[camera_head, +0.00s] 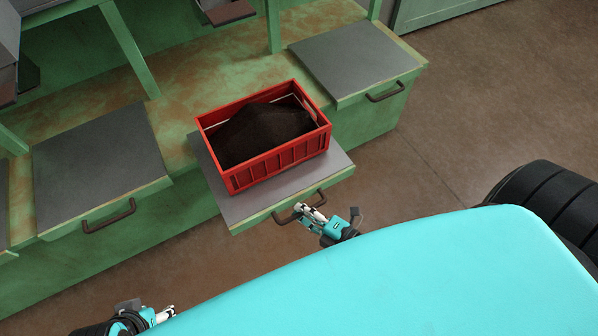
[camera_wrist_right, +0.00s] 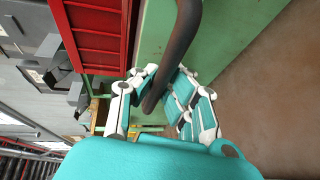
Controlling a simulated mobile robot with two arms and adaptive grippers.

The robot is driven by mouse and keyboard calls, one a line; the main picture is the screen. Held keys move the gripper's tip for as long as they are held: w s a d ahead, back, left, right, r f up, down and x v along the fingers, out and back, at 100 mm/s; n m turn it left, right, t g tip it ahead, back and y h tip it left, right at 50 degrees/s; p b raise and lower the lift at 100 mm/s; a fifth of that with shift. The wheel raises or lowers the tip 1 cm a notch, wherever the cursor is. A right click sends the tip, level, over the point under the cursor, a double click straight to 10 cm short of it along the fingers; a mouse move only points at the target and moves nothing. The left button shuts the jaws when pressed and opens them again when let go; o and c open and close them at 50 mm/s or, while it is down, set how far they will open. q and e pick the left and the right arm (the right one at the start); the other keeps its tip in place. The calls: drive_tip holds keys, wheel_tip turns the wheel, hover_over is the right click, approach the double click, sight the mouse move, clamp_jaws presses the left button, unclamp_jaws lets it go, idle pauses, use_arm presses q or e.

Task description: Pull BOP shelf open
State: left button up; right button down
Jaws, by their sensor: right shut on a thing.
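The shelf (camera_head: 235,210) in the middle of the green bench juts out beyond the bench front. It has a grey top, a green front and a dark bar handle (camera_head: 285,218). A red crate (camera_head: 284,164) filled with dark granular material stands on it. My right gripper (camera_head: 304,209) is at this handle, and in the right wrist view its fingers are shut around the dark handle bar (camera_wrist_right: 181,50). My left gripper (camera_head: 168,313) is at the bottom left of the head view, away from the shelf; its fingertips are too small to read.
Similar grey-topped shelves with handles lie to the left (camera_head: 95,165) and right (camera_head: 355,60). Green posts (camera_head: 130,50) rise from the bench (camera_head: 185,95). Brown floor (camera_head: 450,130) is open at right. My turquoise base fills the lower right.

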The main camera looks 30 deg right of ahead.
drive_tip(key=shift+r, duration=0.1)
drive_tip(key=c, duration=1.4)
unclamp_jaws()
drive_tip(key=shift+o, duration=0.3)
drive_tip(key=v, duration=1.2)
